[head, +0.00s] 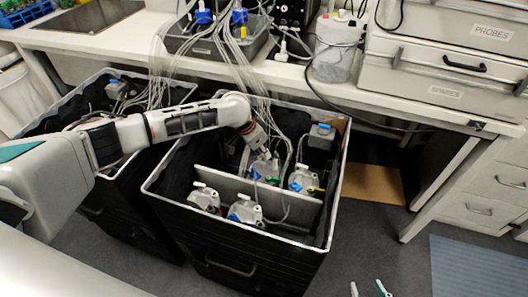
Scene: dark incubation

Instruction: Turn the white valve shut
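Several clear bottles with small pale valve tops stand in a black bin (232,248) with a light rim. One bottle (205,198) is at the front left, another (245,212) at the front middle and one (303,180) at the right. White handles show on their tops, such as the white valve (243,197) on the front middle bottle. My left gripper (264,154) points down into the bin at the top of a rear bottle (262,170); its fingers are small and partly hidden, and contact is unclear. My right gripper (369,288) shows only its separated fingertips at the bottom edge, empty.
A pale divider (275,194) crosses the bin. Thin tubes run from the bench (125,40) into it. A second black bin (125,215) stands left. Stacked cases (450,75) and a jar (336,50) are on the bench.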

